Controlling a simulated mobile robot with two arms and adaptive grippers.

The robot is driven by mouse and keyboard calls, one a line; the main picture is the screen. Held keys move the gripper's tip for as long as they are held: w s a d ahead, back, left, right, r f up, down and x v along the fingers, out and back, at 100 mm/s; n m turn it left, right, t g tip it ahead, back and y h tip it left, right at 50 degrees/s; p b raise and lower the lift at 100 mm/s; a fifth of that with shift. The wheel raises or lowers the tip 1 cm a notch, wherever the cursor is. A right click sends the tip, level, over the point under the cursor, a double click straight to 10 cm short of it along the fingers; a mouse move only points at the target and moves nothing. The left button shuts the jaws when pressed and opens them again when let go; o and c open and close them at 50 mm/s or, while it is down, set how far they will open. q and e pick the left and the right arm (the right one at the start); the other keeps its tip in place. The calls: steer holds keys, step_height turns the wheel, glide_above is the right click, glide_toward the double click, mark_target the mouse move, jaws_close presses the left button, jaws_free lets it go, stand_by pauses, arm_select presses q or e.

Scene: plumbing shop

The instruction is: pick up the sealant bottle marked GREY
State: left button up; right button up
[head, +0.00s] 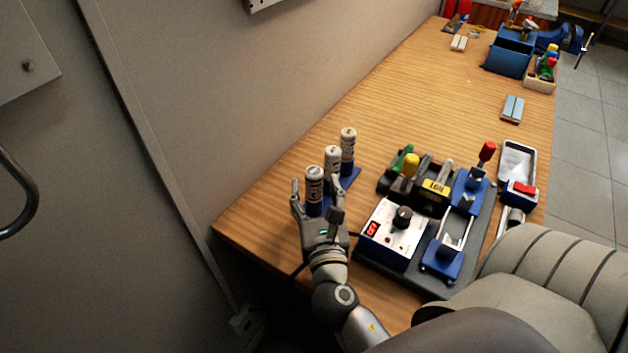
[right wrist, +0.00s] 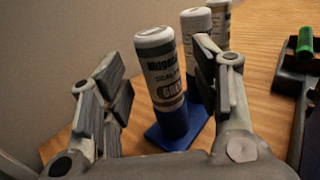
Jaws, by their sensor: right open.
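Three white sealant bottles stand in a row on a blue stand (head: 351,177) at the table's wall side. In the right wrist view, a gap shows between the left finger and the bottle; the right finger partly covers the middle bottle. My left gripper is not in view.
A grey fixture board (head: 463,262) with a control box (head: 396,232), blue clamps and coloured handles lies right of my right gripper. A wall (head: 230,110) runs close along the left.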

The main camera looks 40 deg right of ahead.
mark_target(315, 189)
steer(key=shift+x, duration=1.55)
steer(key=shift+s, duration=0.1)
steer(key=shift+c, duration=0.4)
steer(key=c, duration=0.9)
steer(key=shift+c, duration=1.1)
steer(key=shift+r+p, duration=0.1)
steer(key=shift+p, duration=0.2)
